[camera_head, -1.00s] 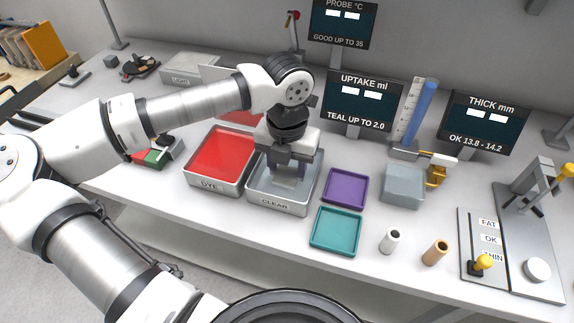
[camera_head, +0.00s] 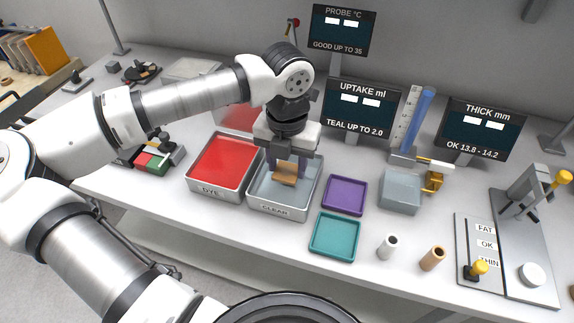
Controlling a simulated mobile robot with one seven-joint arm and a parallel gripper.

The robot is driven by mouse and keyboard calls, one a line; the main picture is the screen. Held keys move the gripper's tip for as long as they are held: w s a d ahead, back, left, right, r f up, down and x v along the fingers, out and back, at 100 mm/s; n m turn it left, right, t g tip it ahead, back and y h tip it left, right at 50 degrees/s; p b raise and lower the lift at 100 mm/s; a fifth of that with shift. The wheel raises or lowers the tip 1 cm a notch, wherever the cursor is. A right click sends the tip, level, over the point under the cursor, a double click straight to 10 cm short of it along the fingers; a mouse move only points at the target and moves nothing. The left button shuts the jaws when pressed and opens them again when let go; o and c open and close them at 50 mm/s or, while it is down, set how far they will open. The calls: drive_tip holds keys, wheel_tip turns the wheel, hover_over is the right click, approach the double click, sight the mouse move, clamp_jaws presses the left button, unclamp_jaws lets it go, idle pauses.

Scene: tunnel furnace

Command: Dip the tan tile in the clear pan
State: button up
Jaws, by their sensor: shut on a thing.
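The tan tile (camera_head: 285,179) is held between the fingers of my gripper (camera_head: 287,170), over the clear pan (camera_head: 279,211). The pan is a grey metal tray labelled CLEAR with bluish-grey liquid in it. My gripper points down into the pan's opening and is shut on the tile. The tile looks tilted and shows below the fingers. I cannot tell for sure whether its lower edge touches the liquid.
The red DYE pan (camera_head: 219,192) stands just left of the clear pan. A purple tray (camera_head: 345,195) and a teal tray (camera_head: 335,235) lie to the right. A grey block (camera_head: 400,190) and two small cylinders stand further right. The UPTAKE display (camera_head: 361,105) stands behind.

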sight(287, 171)
drive_tip(key=shift+r+p, duration=1.4)
drive_tip(key=shift+r, duration=1.95)
